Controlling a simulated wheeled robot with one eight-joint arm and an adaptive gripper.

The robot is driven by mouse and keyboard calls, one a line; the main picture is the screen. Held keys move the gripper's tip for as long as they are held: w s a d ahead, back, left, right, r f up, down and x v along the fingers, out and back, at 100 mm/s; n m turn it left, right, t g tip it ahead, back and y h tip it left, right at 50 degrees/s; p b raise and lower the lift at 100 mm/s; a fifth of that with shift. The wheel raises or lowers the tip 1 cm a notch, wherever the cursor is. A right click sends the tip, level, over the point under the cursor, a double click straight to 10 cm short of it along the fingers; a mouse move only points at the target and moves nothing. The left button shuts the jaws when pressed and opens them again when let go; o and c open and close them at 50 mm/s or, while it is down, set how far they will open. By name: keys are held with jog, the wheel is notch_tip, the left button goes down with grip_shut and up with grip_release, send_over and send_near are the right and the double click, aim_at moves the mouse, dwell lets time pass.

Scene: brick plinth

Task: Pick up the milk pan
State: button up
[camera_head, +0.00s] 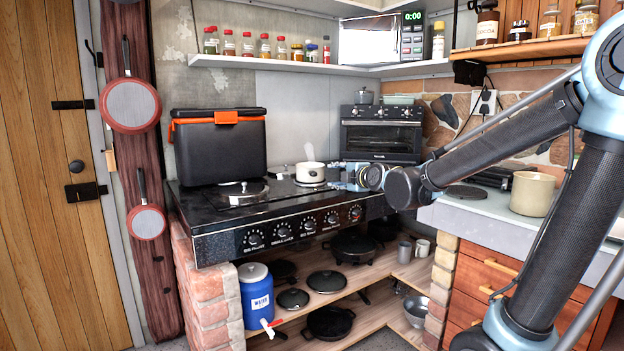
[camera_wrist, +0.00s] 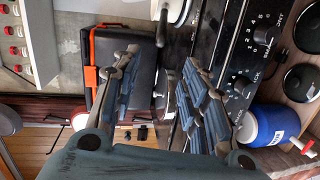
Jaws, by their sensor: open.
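The milk pan (camera_head: 311,173) is a small cream-white pan on the right part of the black stove top, with a pale handle rising behind it. In the wrist view a white pan (camera_wrist: 173,9), seemingly the same one, is cut off by the top edge. My gripper (camera_head: 345,175) is just to the right of the pan in the head view, low over the stove. The wrist view shows its two blue-grey fingers (camera_wrist: 158,72) spread wide, with nothing between them. I cannot tell whether a finger touches the pan.
The stove (camera_head: 290,241) has knobs along its front. A black cool box (camera_head: 218,150) with an orange latch stands on its left. A small oven (camera_head: 381,138) is behind my gripper. A beige pot (camera_head: 532,193) stands on the right counter. A spice shelf (camera_head: 270,62) hangs above.

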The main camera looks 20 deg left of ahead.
send_near(311, 174)
jog(key=w+a, duration=0.1)
jog(key=w, duration=0.4)
jog(key=shift+f+x, duration=0.2)
jog(key=shift+x, duration=0.7)
jog(key=shift+f+x, duration=0.2)
jog(key=shift+x, duration=0.7)
jog(key=shift+f+x, duration=0.2)
jog(key=shift+x, duration=0.7)
jog(key=shift+s, duration=0.2)
jog(key=shift+c, duration=0.5)
grip_shut()
jog(key=shift+r, duration=0.1)
